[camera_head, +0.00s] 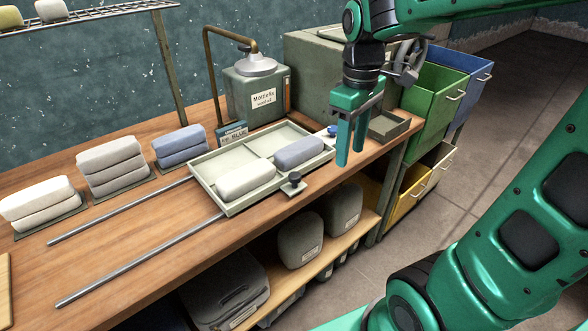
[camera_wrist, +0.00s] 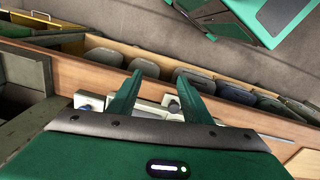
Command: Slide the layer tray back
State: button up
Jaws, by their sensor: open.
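The layer tray (camera_head: 221,163) is a pale grey-green divided tray on the wooden bench, at the right end of two metal rails (camera_head: 140,259). A white padded block (camera_head: 246,181) and a blue-grey one (camera_head: 299,152) lie in its front compartments; the back ones look empty. A dark knob (camera_head: 294,179) stands on a tab at its front edge. My gripper (camera_head: 350,157) is open and empty, pointing down near the tray's right end, apart from the knob. In the wrist view, part of the tray (camera_wrist: 150,108) and the knob (camera_wrist: 173,103) show beyond my fingers (camera_wrist: 159,76).
Stacks of white, grey and blue pads (camera_head: 180,146) stand along the bench left of the tray. A canister (camera_head: 257,92) with a bent pipe stands behind it. A small open box (camera_head: 388,127) and green drawers (camera_head: 440,95) are at right. The bench between the rails is clear.

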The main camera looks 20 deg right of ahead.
aim_at(295, 174)
jog(key=w+a+r+n, duration=0.1)
jog(key=w+a+n, duration=0.65)
jog(key=a, duration=0.25)
notch_tip(295, 174, down, 11)
jog(key=shift+w+d+r, duration=0.1)
jog(key=shift+w+r, duration=0.05)
grip_shut()
